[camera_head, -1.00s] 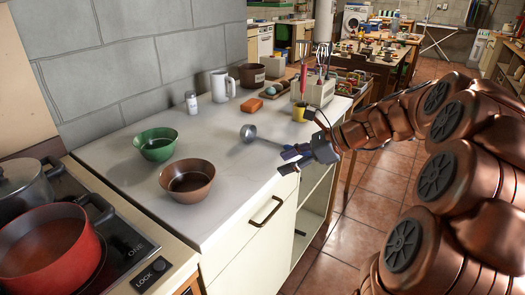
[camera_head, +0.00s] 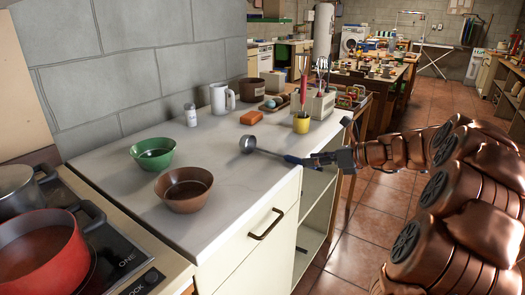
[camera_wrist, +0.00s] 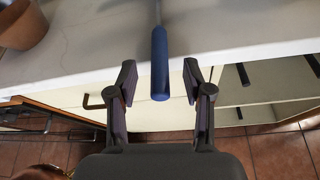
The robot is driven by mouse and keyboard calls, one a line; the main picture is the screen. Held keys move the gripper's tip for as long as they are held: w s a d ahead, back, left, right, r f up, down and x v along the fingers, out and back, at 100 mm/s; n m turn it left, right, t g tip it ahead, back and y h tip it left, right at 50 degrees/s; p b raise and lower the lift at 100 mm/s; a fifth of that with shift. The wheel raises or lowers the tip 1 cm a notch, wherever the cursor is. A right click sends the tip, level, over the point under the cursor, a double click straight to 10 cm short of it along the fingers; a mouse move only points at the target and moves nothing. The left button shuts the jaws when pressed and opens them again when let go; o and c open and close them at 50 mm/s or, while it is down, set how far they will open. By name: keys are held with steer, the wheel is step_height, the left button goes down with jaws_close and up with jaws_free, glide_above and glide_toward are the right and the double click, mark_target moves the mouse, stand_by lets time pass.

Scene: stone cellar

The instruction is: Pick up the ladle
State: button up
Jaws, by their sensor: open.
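The ladle (camera_head: 248,145) lies on the white countertop, its grey metal bowl to the left and its handle running right to the front edge. In the wrist view its blue handle (camera_wrist: 159,60) sticks out past the counter edge. My gripper (camera_head: 316,160) is at the handle end, beyond the counter edge. In the wrist view my gripper (camera_wrist: 159,75) is open, one finger on each side of the handle, with a gap on both sides. The ladle's bowl is outside the wrist view.
A red pot (camera_head: 40,250) stands on the stove at left. Tiled floor is open at right.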

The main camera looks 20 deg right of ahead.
steer(key=shift+x, duration=1.15)
steer(key=shift+c, duration=0.5)
jaws_close()
